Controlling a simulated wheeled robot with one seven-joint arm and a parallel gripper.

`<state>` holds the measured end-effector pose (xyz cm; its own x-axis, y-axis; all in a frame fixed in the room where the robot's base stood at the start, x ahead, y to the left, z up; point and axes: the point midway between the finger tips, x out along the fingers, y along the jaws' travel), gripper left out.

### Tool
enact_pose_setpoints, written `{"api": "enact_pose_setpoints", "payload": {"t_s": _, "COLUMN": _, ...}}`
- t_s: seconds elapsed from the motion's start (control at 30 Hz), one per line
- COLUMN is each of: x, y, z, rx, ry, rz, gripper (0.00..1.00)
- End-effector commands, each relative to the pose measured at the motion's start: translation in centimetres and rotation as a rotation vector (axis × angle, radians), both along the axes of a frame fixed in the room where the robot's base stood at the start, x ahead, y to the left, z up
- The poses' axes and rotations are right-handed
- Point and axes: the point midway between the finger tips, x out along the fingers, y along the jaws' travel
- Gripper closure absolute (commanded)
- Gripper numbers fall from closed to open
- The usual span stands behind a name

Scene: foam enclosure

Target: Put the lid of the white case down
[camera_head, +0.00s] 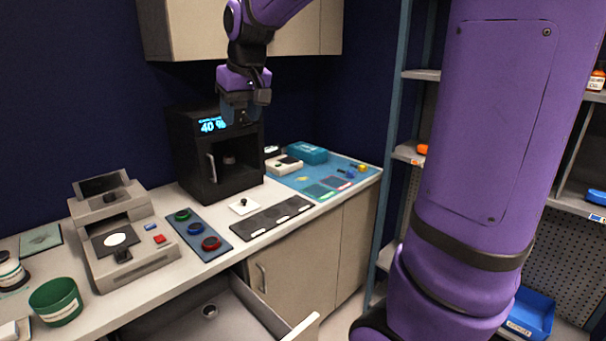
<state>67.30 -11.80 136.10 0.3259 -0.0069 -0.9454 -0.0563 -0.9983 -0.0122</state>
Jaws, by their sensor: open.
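My gripper (243,116) hangs from the purple arm in the upper middle, in front of the black box, pointing down and open. I see nothing held in it. A small white case (284,164) sits at the back of the counter, right of the black box. It is small in the picture, and I cannot tell how its lid stands. A larger off-white device (150,257) stands at the left, with a tilted, dark-faced panel (103,186) raised at its back. My gripper is apart from both, above and left of the small white case.
The black box (185,167) shows "40 %". A teal case (306,153) lies beside the small white case. A blue panel (186,219) with colored knobs and a dark strip (259,226) lie in front. Cabinets (185,35) hang above. A drawer (236,315) stands open below.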

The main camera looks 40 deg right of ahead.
Motion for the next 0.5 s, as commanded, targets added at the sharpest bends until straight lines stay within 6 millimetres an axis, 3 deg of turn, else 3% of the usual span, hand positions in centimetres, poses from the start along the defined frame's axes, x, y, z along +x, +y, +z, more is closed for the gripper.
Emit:
{"api": "enact_pose_setpoints", "payload": {"t_s": 0.03, "x": -2.2, "y": 0.7, "z": 0.4, "rx": -0.001, "ry": -0.014, "rz": 0.007, "gripper": 0.49}}
{"api": "enact_pose_setpoints", "payload": {"t_s": 0.23, "x": -9.9, "y": 2.6, "z": 0.5, "rx": -0.004, "ry": -0.052, "rz": 0.023, "gripper": 0.49}}
{"api": "enact_pose_setpoints", "payload": {"t_s": 0.5, "x": -19.3, "y": 4.3, "z": -1.8, "rx": -0.009, "ry": -0.102, "rz": 0.045, "gripper": 0.49}}
